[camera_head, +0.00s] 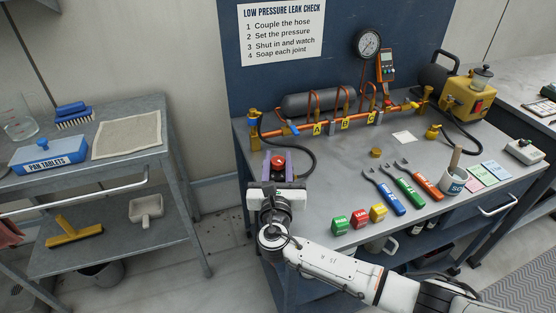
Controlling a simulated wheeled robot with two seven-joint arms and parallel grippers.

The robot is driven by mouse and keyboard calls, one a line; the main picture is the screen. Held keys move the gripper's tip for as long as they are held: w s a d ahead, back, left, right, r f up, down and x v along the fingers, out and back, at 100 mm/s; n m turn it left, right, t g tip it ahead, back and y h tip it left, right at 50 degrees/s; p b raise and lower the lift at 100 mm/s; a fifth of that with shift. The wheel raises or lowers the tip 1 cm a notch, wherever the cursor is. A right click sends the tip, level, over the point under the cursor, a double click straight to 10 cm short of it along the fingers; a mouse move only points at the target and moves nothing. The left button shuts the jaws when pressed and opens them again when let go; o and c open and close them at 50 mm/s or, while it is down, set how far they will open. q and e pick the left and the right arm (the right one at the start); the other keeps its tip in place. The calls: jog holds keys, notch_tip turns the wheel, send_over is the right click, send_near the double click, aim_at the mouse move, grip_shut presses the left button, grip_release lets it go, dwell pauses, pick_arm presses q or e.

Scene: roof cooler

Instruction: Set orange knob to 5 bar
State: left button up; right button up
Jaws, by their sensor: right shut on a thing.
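My right gripper (278,163) reaches in from the lower right to the left front of the bench. Its fingers are shut around a round orange-red knob (278,160), whose top shows between them. The knob's base and any scale or marks on it are hidden by the gripper or too small to read. My left gripper is not in view.
Behind the knob, an orange pipe rig (345,125) with yellow tags and a black hose (311,160) lies before a grey cylinder (320,101). Blue, green and orange-handled tools (408,185) and small coloured blocks (359,218) lie to the right. A yellow pump (468,97) stands at far right.

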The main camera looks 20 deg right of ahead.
aim_at(278, 160)
jog(key=m+h, duration=0.1)
jog(key=m+g+h+b, duration=0.1)
jog(key=h, duration=0.1)
jog(key=shift+a+f, duration=0.15)
jog(key=shift+f, duration=0.05)
jog(key=m+g+h+b, duration=0.4)
jog(key=h+b, duration=0.1)
jog(key=shift+r+m+g+b, duration=0.1)
jog(key=shift+m+g+b, duration=0.2)
jog(key=shift+g+b, duration=0.2)
jog(key=shift+r+m+g+h+b, duration=0.15)
jog(key=shift+m+g+h+b, duration=0.15)
jog(key=shift+h+b, duration=0.15)
jog(key=o, duration=1.1)
jog(key=shift+c, duration=0.2)
jog(key=r+p, duration=0.2)
jog(key=r, duration=0.8)
jog(key=shift+d, duration=0.2)
